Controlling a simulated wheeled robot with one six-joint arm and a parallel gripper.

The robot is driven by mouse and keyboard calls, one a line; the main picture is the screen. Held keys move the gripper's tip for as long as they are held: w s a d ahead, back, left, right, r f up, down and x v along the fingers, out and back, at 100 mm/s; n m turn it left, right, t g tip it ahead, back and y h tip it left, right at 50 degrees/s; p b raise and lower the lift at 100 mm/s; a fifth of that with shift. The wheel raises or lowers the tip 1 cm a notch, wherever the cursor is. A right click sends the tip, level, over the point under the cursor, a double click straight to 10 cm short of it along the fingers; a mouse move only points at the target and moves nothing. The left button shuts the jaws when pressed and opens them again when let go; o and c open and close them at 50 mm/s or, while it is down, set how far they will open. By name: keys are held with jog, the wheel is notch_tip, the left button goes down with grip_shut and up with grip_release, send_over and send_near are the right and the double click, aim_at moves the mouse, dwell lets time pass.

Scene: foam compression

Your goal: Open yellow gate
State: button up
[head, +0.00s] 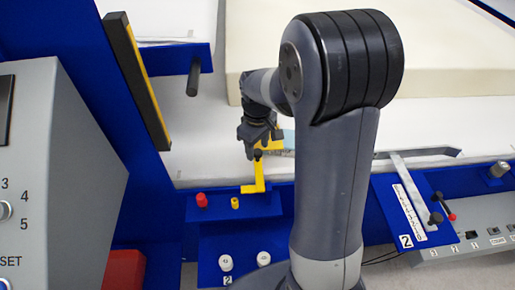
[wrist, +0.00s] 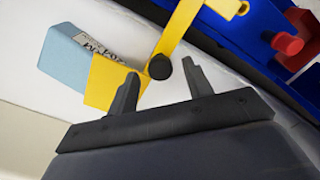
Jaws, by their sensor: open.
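The yellow gate (head: 258,178) shows in the head view as a narrow upright bar with a black knob (head: 257,154) near its top. In the wrist view the yellow gate (wrist: 177,32) slants down from the top to the black knob (wrist: 160,67), with a wider yellow plate to the left. My gripper (head: 256,140) is just above the knob in the head view. In the wrist view my gripper (wrist: 162,86) is open, with the knob near the gap between its two fingertips. I cannot tell whether either finger touches it.
A light blue block (wrist: 78,52) with printing lies beside the yellow plate. A red knob (head: 201,200) and a small yellow knob (head: 235,203) stand on the blue panel near the gate. White buttons (head: 225,262) are in front. A grey control box (head: 65,185) stands at left.

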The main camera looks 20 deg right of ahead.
jog(key=shift+f, duration=0.7)
jog(key=shift+c, duration=0.6)
grip_shut()
